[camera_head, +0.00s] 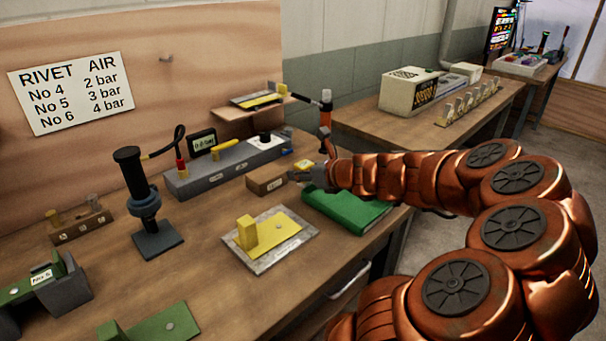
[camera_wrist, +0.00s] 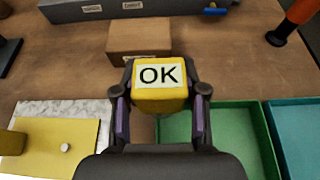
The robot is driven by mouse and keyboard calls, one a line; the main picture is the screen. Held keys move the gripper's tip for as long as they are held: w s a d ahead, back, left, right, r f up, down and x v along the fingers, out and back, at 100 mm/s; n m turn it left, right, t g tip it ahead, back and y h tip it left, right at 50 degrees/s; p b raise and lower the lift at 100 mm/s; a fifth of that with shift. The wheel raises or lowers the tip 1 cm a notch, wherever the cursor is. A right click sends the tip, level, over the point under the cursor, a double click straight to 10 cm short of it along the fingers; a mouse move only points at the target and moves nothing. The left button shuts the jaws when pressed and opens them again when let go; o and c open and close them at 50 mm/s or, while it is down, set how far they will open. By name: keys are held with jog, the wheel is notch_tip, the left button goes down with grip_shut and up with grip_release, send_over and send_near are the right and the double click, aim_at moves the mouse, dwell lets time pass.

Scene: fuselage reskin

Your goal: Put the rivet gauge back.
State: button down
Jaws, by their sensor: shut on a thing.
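My gripper (camera_wrist: 160,100) is shut on a yellow block (camera_wrist: 160,88) with a white "OK" label, held between both fingers in the wrist view. The block (camera_head: 304,165) shows small at my gripper (camera_head: 312,176) in the head view, beside a small brown box (camera_head: 265,181). In the wrist view the brown box (camera_wrist: 138,38) lies just beyond the held block. A long grey holder (camera_head: 226,166) with small labels stands behind, carrying a yellow piece (camera_head: 228,149) and a dark-topped piece. I cannot tell for certain which piece is the rivet gauge.
A green tray (camera_head: 345,212) lies below my arm; a teal tray (camera_wrist: 297,125) is beside it. A metal plate with a yellow sheet (camera_head: 275,235) lies in front. A black upright tool (camera_head: 140,190) stands left, an orange-handled tool (camera_head: 325,120) behind.

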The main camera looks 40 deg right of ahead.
jog(key=w+d, duration=0.3)
jog(key=w+d+f+p, duration=0.1)
jog(key=w+d, duration=0.2)
jog(key=w, duration=0.1)
jog(key=w+d, duration=0.3)
jog(key=d, duration=0.1)
jog(key=shift+w+d+f, duration=0.1)
jog(key=shift+w+f, duration=0.2)
jog(key=shift+w, duration=0.1)
jog(key=shift+w+d+r, duration=0.1)
jog(key=shift+w+d, duration=0.25)
jog(key=shift+f, duration=1.8)
jog(key=shift+f, duration=0.1)
jog(key=c, duration=0.6)
grip_release()
jog(key=shift+c, duration=0.2)
jog(key=v, duration=1.2)
